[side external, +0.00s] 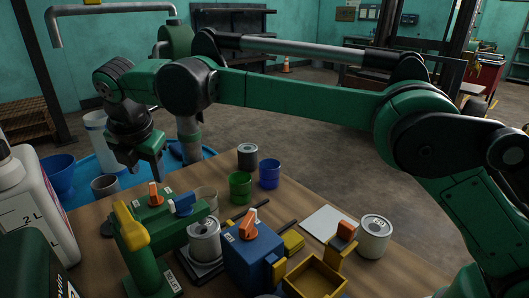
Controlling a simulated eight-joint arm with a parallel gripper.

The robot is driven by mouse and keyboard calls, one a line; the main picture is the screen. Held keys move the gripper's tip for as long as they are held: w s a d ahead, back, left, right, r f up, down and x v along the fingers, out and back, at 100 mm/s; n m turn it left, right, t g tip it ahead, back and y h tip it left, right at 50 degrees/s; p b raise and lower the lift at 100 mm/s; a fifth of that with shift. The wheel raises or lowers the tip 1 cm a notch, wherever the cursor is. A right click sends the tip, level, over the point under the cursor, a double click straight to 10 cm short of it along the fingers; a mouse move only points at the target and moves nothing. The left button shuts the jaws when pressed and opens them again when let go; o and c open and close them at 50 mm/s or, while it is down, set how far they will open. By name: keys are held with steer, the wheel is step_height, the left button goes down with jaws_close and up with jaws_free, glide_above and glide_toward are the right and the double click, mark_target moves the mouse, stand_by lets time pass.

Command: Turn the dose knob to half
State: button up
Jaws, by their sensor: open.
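Two orange knobs show, and I cannot tell by label which is the dose knob. One orange knob (249,224) sits on top of a blue box (252,262), its grip tilted from upright. The other, smaller orange knob (154,193) stands on a green machine (148,262) with a yellow lever (131,224) and a blue knob (183,204). The small labels beside the knobs are unreadable. My gripper (147,174) points down, open and empty, just above and behind the green machine's knob, apparently not touching it. The blue box is to its right.
A grey can (204,240) stands between the machine and blue box. A large white jug (32,195) stands left.

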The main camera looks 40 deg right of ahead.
mark_target(152, 188)
steer(key=n, duration=0.7)
steer(key=shift+x, duration=2.8)
jaws_close()
